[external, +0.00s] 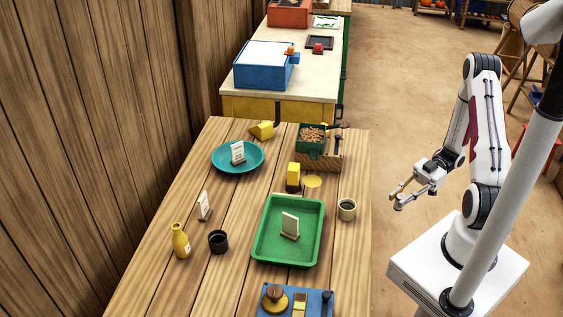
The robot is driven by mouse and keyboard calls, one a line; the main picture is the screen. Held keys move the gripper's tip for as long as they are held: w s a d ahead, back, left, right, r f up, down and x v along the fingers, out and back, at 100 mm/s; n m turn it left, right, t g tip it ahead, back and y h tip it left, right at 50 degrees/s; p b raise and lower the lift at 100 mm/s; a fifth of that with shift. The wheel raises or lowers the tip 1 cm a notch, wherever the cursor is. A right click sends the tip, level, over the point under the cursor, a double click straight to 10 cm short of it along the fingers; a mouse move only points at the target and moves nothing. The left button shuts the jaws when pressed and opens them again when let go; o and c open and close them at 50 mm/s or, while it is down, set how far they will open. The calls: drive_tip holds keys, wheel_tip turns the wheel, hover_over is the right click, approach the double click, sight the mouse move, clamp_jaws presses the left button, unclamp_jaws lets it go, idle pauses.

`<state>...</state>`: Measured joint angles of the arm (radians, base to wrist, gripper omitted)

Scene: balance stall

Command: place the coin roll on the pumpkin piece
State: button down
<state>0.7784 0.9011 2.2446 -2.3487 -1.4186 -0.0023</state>
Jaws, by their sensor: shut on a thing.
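My gripper (406,195) is at the right, in the air beyond the right edge of the wooden table. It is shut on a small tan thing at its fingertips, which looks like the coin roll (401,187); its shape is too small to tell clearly. I cannot tell for sure which thing is the pumpkin piece. A yellow wedge (262,130) lies at the table's far end, behind the teal plate. A yellow block with a dark base (293,177) stands mid-table, beside a flat yellow disc (313,181).
A green tray (256,243) and the teal plate (222,165) each hold a white card. A green box of brown bits (311,132), a pale cup (347,209), a black cup (218,241), a yellow bottle (180,241) and a blue board (314,311) stand around.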

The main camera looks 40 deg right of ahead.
sight(401, 196)
wheel_tip(401, 196, up, 15)
drive_tip(key=w+d+f+m+t+h, duration=0.1)
drive_tip(key=w+d+f+m+t, duration=0.1)
drive_tip(key=w, duration=0.7)
drive_tip(key=w+d+f+m+t, duration=0.1)
drive_tip(key=w+d+m+t, duration=0.15)
drive_tip(key=w, duration=0.55)
drive_tip(key=w+d+f+m+t+h, duration=0.1)
drive_tip(key=w+d+f+t, duration=0.15)
drive_tip(key=w, duration=0.65)
drive_tip(key=w+d+r+m+t+h, duration=0.2)
drive_tip(key=w+r+m+t+h, duration=0.1)
drive_tip(key=w, duration=0.8)
drive_tip(key=w+d+r+m+t+h, duration=0.2)
drive_tip(key=w+d+m+t, duration=0.15)
drive_tip(key=w, duration=0.85)
drive_tip(key=shift+n, duration=0.3)
drive_tip(key=shift+w+a+f, duration=0.1)
drive_tip(key=shift+a+f, duration=0.1)
drive_tip(key=shift+f, duration=1)
drive_tip(key=shift+w+a+f, duration=0.1)
drive_tip(key=shift+a+f, duration=0.05)
drive_tip(key=shift+f, duration=1)
drive_tip(key=shift+f, duration=3.1)
drive_tip(key=shift+f, duration=1.85)
